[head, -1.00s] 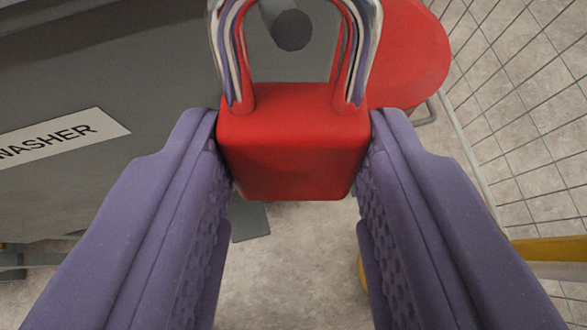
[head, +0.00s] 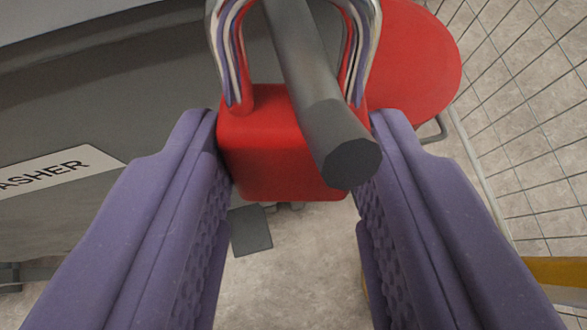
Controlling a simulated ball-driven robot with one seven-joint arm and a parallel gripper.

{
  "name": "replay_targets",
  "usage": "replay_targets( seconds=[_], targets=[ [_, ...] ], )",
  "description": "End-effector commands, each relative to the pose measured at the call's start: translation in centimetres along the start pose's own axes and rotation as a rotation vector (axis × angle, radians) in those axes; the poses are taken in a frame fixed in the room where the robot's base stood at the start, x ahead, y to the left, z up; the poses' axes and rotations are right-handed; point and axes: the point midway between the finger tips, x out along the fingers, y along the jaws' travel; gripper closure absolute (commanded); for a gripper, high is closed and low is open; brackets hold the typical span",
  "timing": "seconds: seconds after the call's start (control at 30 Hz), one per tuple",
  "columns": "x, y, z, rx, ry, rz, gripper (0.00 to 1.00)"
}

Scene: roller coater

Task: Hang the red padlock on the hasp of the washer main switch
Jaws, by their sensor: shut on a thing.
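The red padlock (head: 262,165) is held between the two purple fingers of my gripper (head: 293,150), which is shut on its body. Its shiny shackle points up in the picture; the top of the loop is cut off by the frame edge. A dark grey rod (head: 315,95) runs between the shackle legs and sticks out toward the camera, its end in front of the padlock body. I take this rod to be the hasp of the switch. The shackle appears to be around it.
A grey machine panel (head: 130,110) with a label (head: 50,170) reading "ASHER" fills the left. A wire mesh fence (head: 535,110) stands at right, with a yellow rail (head: 560,270) low at its side. Concrete floor (head: 295,265) shows below.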

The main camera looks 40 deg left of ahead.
Motion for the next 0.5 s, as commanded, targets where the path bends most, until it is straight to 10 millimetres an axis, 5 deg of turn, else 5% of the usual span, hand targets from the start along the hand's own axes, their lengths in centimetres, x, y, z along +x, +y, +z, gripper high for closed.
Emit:
replay_targets(
  seconds=[0.23,0.27,0.3,0.37,0.5],
  targets=[
    [0.0,0.0,-0.01,0.0,0.0,0.0,0.92],
    [-0.01,0.0,-0.01,0.0,0.0,0.0,0.53],
    [-0.01,0.0,0.0,0.0,0.0,0.0,0.44],
    [-0.01,0.0,0.0,0.0,0.0,0.0,0.31],
    [-0.01,0.0,0.0,0.0,0.0,0.0,0.31]
  ],
)
